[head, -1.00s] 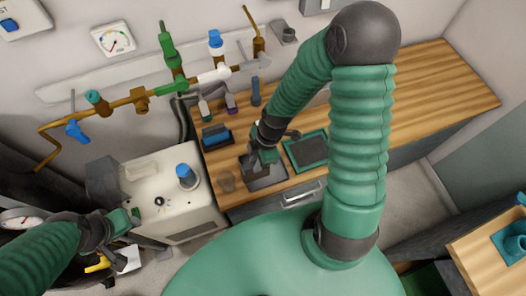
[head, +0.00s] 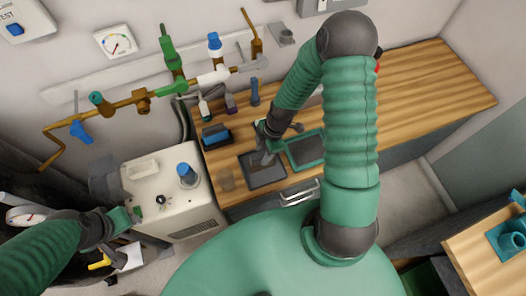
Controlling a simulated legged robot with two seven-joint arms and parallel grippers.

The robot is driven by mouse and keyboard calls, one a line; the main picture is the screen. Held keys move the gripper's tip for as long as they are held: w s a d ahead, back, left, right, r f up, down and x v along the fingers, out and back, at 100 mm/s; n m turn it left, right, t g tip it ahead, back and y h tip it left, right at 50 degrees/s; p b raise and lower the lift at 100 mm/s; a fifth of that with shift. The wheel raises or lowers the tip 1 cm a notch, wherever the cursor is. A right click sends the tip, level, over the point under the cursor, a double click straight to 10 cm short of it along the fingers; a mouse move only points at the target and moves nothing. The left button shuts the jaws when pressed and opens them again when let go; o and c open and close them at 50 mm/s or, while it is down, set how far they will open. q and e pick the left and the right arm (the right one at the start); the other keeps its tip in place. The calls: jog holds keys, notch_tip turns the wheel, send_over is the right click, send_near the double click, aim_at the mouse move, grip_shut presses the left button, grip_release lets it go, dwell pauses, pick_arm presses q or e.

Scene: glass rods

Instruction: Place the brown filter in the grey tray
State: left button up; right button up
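My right gripper (head: 264,160) points down over the back part of the grey tray. Its fingers are small and dark here, and I cannot tell whether they are open or hold anything. My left gripper (head: 128,220) is at the lower left, in front of the white machine and away from the trays; its finger gap is unclear.
A green-rimmed tray (head: 291,155) lies right of the grey tray. A blue container (head: 215,136) stands behind it to the left. The white machine (head: 170,205) with a blue-topped knob adjoins the counter's left end. Pipes and valves line the wall. The counter's right side is clear.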

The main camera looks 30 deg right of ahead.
jog(key=shift+d+r, duration=0.1)
jog(key=shift+r, duration=0.1)
jog(key=w+v, duration=0.1)
jog(key=v, duration=1)
jog(key=s+a+r+m+t+h, duration=0.1)
jog(key=s+a+r+m, duration=0.1)
jog(key=m, duration=0.5)
jog(key=s+a+r+m+t+h, duration=0.1)
jog(key=s+a+r+m, duration=0.1)
jog(key=a+m, duration=0.3)
jog(key=r+m, duration=0.1)
jog(key=m, duration=0.2)
jog(key=shift+s+a+r+h+b, duration=0.3)
jog(key=shift+s+h+b, duration=0.05)
jog(key=shift+h+b, duration=0.05)
jog(key=shift+a, duration=0.2)
jog(key=shift+a, duration=0.1)
